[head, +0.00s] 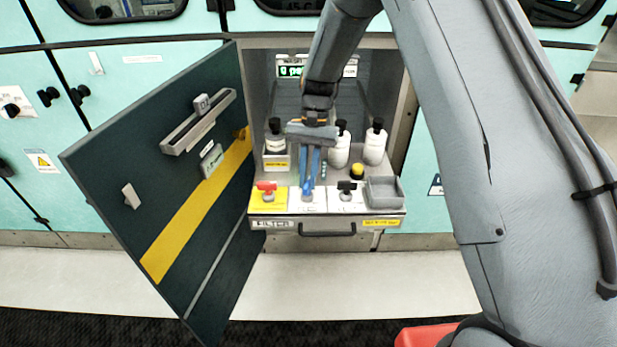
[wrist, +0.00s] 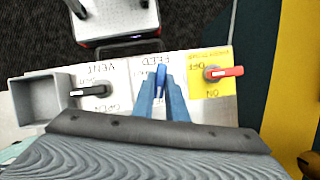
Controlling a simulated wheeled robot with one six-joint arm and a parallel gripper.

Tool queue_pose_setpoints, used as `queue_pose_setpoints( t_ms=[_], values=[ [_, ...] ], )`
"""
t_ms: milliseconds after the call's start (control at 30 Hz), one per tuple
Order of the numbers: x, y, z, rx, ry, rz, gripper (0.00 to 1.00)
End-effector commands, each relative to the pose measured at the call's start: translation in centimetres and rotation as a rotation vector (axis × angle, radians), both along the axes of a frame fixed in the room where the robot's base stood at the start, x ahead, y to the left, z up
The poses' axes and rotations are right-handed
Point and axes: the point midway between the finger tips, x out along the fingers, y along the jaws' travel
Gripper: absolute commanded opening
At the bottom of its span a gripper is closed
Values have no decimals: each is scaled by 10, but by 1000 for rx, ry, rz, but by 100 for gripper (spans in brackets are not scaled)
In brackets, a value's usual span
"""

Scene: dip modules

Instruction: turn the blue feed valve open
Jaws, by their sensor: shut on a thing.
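The blue feed valve handle (wrist: 160,73) stands on the middle white plate under upside-down FEED lettering in the wrist view. Its visible end points toward the drawer's front edge, crosswise to the other two handles. My gripper (wrist: 160,88) has its two blue fingers around it and is shut on it. In the head view my gripper (head: 307,186) reaches down from above and the fingers largely hide the blue handle. The lettering around the valve is partly covered, so its open mark is hidden.
A red handle (head: 266,187) on a yellow plate and a black handle (head: 347,187) flank the feed valve closely. A grey bin (head: 384,192) sits at right. Bottles (head: 375,143) and a yellow-topped knob (head: 357,171) stand behind. The dark door (head: 180,220) hangs open at left.

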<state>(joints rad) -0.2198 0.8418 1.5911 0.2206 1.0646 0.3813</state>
Motion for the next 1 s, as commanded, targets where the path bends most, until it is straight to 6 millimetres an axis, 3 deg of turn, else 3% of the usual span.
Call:
queue_pose_setpoints(
  t_ms=[400,1000],
  values=[
    [1,3,1,1,-3,235,0],
    [2,3,1,1,-4,286,0]
  ],
)
